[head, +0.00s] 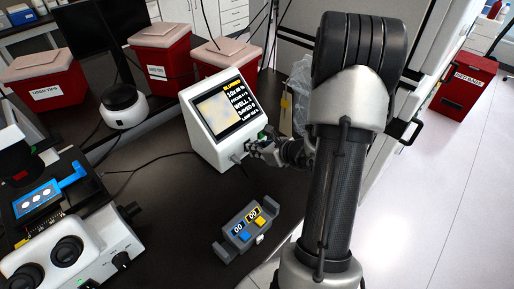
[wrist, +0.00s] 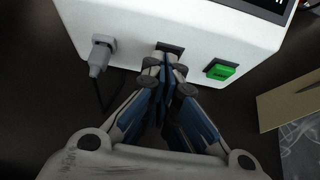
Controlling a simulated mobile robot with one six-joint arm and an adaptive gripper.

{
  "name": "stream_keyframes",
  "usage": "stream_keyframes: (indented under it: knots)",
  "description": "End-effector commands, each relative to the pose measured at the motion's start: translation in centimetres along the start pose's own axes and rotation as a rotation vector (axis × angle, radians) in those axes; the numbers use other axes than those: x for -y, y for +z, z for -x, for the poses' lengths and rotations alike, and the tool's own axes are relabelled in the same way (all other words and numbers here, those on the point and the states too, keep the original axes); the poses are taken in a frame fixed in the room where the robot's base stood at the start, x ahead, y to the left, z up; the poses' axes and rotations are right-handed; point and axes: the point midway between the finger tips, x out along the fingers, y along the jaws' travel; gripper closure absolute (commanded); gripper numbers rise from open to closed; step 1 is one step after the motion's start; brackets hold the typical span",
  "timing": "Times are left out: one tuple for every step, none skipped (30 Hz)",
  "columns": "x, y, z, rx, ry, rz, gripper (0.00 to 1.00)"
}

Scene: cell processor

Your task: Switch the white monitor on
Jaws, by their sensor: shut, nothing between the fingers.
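The white monitor (head: 208,147) stands on the dark bench, and its screen (head: 222,107) is lit with a pale picture and text. In the wrist view, a side panel of the monitor (wrist: 130,22) shows a grey plug with a cable (wrist: 101,55) at left, a dark socket (wrist: 170,48) in the middle and a green switch (wrist: 221,69) at right. My gripper (wrist: 163,62) is shut and empty, its tips at or just in front of the dark socket, left of the green switch. Contact cannot be told. In the head view my gripper (head: 254,147) is beside the monitor's lower right side.
A grey counter device (head: 229,249) with blue and yellow buttons lies in front of the monitor. A microscope (head: 75,250) stands at left. Red bins (head: 165,65) stand behind. A clear bag (head: 300,85) is right of the monitor. A tan card (wrist: 290,103) lies right of my gripper.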

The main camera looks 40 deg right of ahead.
Motion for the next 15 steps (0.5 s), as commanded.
stream_keyframes:
  knots:
    - [0.0,-0.2,-0.1,0.004,0.000,-0.002,1.00]
    - [0.0,-0.2,-0.1,0.004,0.000,-0.002,1.00]
    - [0.0,-0.2,-0.1,0.004,0.000,-0.002,1.00]
    - [0.0,-0.2,-0.1,0.004,0.000,-0.003,1.00]
    - [0.0,-0.2,-0.1,0.004,0.000,-0.003,1.00]
    - [0.0,-0.2,-0.1,0.005,0.000,-0.003,1.00]
    - [0.0,-0.2,0.0,0.005,0.000,-0.003,1.00]
    - [0.0,-0.1,0.0,0.005,0.000,-0.003,1.00]
    - [0.0,0.0,0.1,0.005,0.000,-0.002,1.00]
    - [0.0,0.1,0.1,0.005,0.000,-0.003,1.00]
    - [0.0,0.2,0.2,0.005,0.000,-0.002,1.00]
    - [0.0,0.4,0.3,0.005,0.000,-0.003,1.00]
    - [0.0,0.5,0.4,0.005,0.000,-0.003,1.00]
    - [0.0,0.6,0.5,0.005,0.000,-0.003,1.00]
    - [0.0,0.8,0.6,0.005,0.000,-0.003,1.00]
